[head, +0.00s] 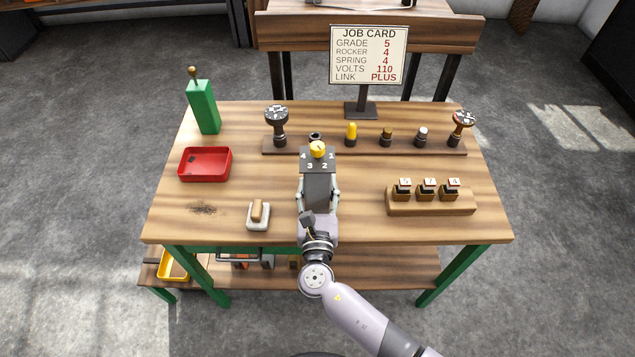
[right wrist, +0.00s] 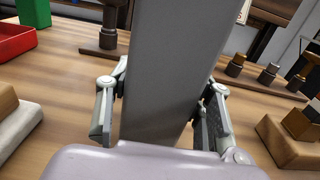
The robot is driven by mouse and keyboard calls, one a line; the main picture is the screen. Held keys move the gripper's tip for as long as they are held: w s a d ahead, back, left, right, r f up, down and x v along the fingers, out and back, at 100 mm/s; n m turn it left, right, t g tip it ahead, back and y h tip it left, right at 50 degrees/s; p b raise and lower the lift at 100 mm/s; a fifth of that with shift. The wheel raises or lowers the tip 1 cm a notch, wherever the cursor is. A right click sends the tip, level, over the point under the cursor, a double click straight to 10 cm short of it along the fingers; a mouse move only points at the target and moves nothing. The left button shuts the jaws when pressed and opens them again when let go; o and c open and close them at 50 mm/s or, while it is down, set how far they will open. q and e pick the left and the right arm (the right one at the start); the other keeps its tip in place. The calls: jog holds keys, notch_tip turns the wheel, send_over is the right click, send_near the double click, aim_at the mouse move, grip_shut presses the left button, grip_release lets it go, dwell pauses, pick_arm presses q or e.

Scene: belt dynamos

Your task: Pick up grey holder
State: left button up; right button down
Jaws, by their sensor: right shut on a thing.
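The grey holder (head: 319,186) is a tall grey block in the middle of the table. Its dark top carries the numbers 1 to 4 around a yellow knob (head: 317,149). My right gripper (head: 318,198) is around the block, a finger on each side, and shut on it. In the right wrist view the grey holder (right wrist: 168,75) fills the space between the fingers. Its lower end is hidden, so I cannot tell whether it touches the table. My left gripper is not in view.
Behind the holder is a wooden rack (head: 400,150) with several pegs and knobs. A red tray (head: 205,164) and green bottle-shaped object (head: 203,108) stand left. A job card (head: 368,55) stands behind.

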jog(key=shift+r, duration=0.1)
notch_tip(320, 180, up, 20)
jog(key=p, duration=0.5)
jog(key=shift+p, duration=0.35)
